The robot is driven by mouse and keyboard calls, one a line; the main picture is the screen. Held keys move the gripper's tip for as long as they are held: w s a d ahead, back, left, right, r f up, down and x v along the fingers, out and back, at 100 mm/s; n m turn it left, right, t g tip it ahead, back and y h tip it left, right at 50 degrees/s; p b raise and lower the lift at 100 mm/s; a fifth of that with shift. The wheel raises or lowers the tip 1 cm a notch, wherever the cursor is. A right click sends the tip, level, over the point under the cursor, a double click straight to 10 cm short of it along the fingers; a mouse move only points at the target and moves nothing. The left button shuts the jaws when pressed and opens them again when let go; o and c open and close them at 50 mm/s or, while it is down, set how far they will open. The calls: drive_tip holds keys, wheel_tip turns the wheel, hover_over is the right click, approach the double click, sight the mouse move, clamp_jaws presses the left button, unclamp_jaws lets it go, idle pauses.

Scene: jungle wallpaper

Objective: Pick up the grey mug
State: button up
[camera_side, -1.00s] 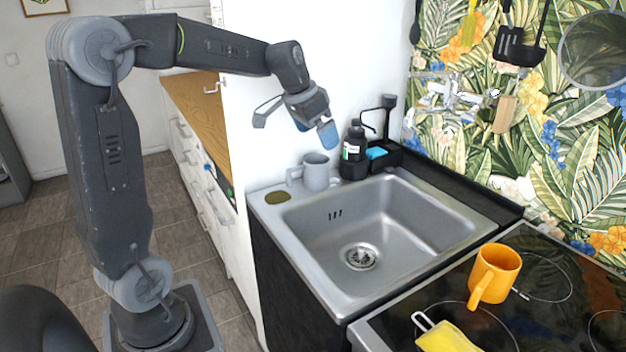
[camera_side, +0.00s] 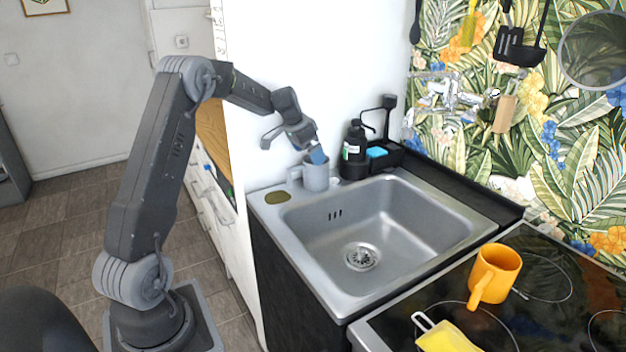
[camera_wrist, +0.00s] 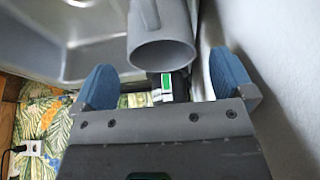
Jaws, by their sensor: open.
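The grey mug (camera_side: 315,177) stands upright on the sink's back left rim, its handle toward the left. In the wrist view the mug (camera_wrist: 161,50) shows its open mouth ahead of the jaws, roughly centred between them. My gripper (camera_side: 316,157) is just above the mug in the side view, with a blue fingertip overlapping the mug's rim. In the wrist view my gripper (camera_wrist: 166,84) is open, with one blue fingertip on each side and nothing between them. Whether a fingertip touches the mug cannot be told.
A black soap bottle (camera_side: 355,152) in a caddy with a blue sponge (camera_side: 377,153) stands close to the mug's right. The steel sink (camera_side: 290,222) is empty. An orange mug (camera_side: 494,274) and a yellow item (camera_side: 447,338) are on the stove. A white wall (camera_side: 270,60) stands behind.

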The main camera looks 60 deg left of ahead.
sight(308, 175)
drive_tip(key=shift+x, duration=2.95)
drive_tip(key=shift+w+r, duration=0.1)
drive_tip(key=shift+r, duration=0.05)
drive_tip(key=c, duration=1.2)
